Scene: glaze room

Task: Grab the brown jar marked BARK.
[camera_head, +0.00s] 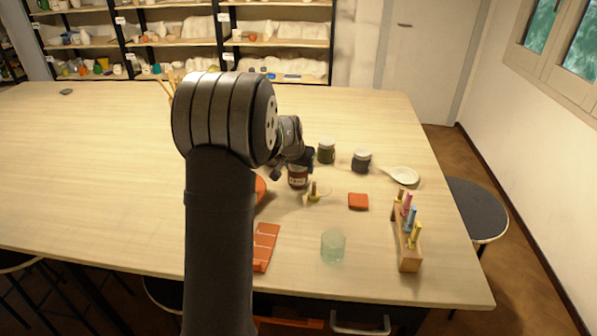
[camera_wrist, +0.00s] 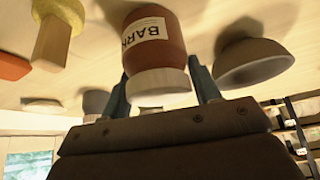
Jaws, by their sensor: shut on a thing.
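The brown jar (camera_head: 298,176) with a white lid is at the end of my arm in the head view, partly covered by my gripper (camera_head: 292,163). In the wrist view the jar (camera_wrist: 155,45) appears upside down, its white label reading BARK, though the last letter is not clear. My gripper (camera_wrist: 162,90) has one finger on each side of the jar near its lid and is shut on it. I cannot tell whether the jar's base touches the table.
A green jar (camera_head: 326,153) and a dark blue jar (camera_head: 361,162) stand behind to the right. A wooden-handled sponge tool (camera_head: 314,195), an orange block (camera_head: 358,201), a glass (camera_head: 333,247), a tool rack (camera_head: 409,258) and orange tiles (camera_head: 266,243) are nearer. The table's left side is mostly clear.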

